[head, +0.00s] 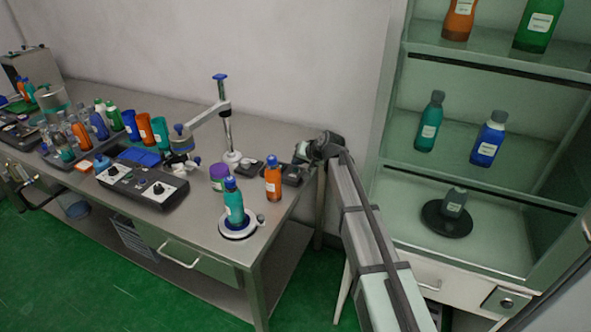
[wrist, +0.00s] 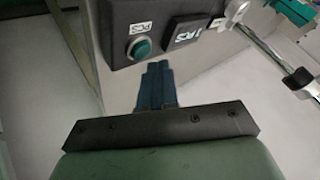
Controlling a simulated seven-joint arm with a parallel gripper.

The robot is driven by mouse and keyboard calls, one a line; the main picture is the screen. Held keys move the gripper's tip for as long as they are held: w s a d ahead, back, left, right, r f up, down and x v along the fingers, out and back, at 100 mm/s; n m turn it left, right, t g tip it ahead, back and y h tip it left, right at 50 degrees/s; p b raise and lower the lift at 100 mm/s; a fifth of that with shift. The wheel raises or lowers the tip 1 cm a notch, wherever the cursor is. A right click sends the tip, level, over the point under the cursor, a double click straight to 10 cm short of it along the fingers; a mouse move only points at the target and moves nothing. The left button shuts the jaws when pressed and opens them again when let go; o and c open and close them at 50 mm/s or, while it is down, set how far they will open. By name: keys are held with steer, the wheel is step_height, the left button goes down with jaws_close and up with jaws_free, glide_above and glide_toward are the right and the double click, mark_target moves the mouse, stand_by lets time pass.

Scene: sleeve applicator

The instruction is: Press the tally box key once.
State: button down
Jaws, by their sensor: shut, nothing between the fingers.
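The tally box (wrist: 116,22) is a dark box at the top of the wrist view. It has a round teal key (wrist: 140,47) beside a PCS label, and a small lit display (wrist: 190,33) to the right. My gripper (wrist: 158,68) is shut and empty. Its fingertips show just below and right of the key in the picture; I cannot tell whether they touch the box. In the head view my gripper (head: 301,153) is at the bench's right end, above a small dark box (head: 292,173) that it partly hides.
An orange bottle (head: 273,181), a teal bottle on a round stand (head: 237,226) and a purple-topped jar (head: 219,183) stand left of my gripper. A post with an arm (head: 227,130) rises behind them. A shelf cabinet (head: 470,165) stands right of my arm.

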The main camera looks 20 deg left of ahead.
mark_target(297, 170)
steer(key=shift+r, duration=0.25)
steer(key=shift+r, duration=2.4)
steer(key=shift+s, duration=0.1)
